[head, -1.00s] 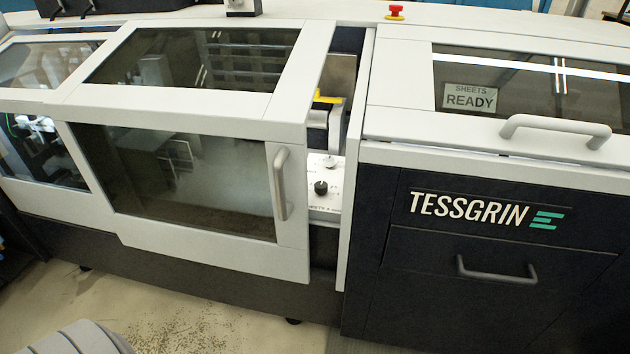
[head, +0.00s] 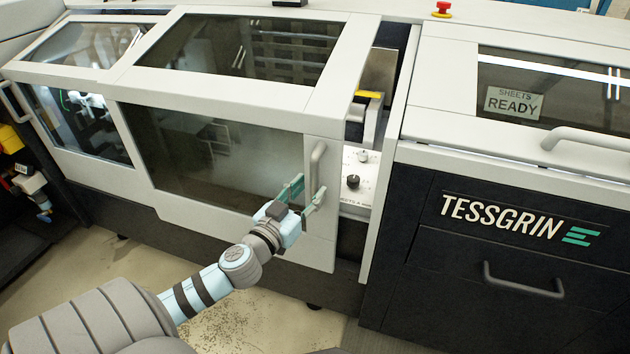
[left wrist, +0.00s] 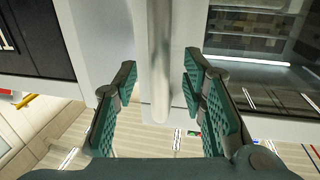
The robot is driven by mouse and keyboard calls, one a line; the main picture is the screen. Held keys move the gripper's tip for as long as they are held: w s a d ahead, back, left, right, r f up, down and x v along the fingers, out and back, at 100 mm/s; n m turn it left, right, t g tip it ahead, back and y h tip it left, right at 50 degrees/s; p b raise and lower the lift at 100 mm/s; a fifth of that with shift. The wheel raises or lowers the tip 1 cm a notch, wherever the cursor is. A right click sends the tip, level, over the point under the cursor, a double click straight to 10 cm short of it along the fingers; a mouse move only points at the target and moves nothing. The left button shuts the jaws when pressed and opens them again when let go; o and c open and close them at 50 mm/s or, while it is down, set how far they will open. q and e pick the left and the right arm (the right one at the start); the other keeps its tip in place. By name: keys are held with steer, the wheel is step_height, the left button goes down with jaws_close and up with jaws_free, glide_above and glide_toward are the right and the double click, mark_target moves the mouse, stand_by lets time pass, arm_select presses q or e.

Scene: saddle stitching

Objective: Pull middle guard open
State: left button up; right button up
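The middle guard (head: 225,94) is a white-framed cover with dark windows on the machine's front. A gap at its right edge shows a white control panel (head: 360,176). Its grey vertical handle (head: 317,166) is at the right of its front face. My left gripper (head: 303,190) is at the handle's lower part, fingers spread to either side. In the left wrist view the handle (left wrist: 159,50) runs between the open green-padded fingers (left wrist: 159,82), with space visible on both sides. My right gripper is not in view.
The right cover (head: 440,140) has its own handle (head: 597,138), above a dark drawer front with a lower handle (head: 523,280). A red emergency button (head: 442,8) sits on top. Another windowed guard (head: 85,115) is at the left.

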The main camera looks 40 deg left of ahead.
mark_target(313, 186)
arm_select(q)
steer(key=w, duration=0.3)
steer(key=shift+w+a+p, duration=0.2)
steer(key=shift+w+p, duration=0.05)
steer(key=shift+p, duration=0.05)
jaws_close()
